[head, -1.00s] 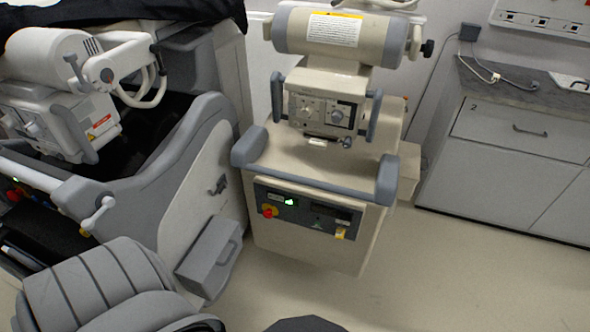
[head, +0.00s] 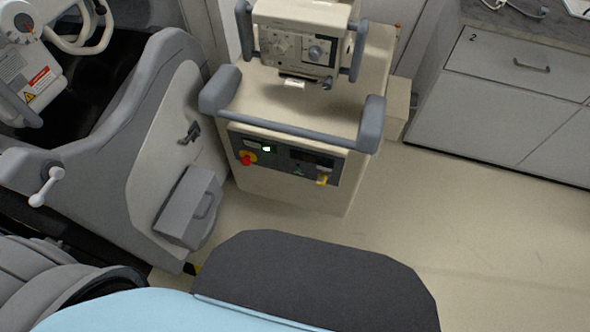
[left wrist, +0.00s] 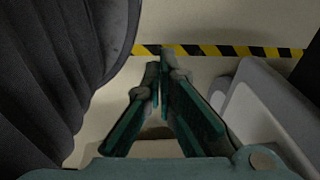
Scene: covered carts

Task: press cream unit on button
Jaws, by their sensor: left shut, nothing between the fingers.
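The cream unit (head: 300,187) stands upright on the floor in the upper middle of the head view. A grey handle bar (head: 290,130) runs above this panel. My left gripper (left wrist: 160,68) shows only in the left wrist view. Its fingers are shut with nothing between them, above the floor and apart from the cream unit. My right gripper is in neither view.
A large grey-and-white machine (head: 170,130) with a grey box (head: 186,203) stands left of the unit. A cabinet (head: 490,100) is at right. Floor at right is clear. The left wrist view shows dark ribbed fabric (left wrist: 60,80) and black-yellow floor tape (left wrist: 225,51).

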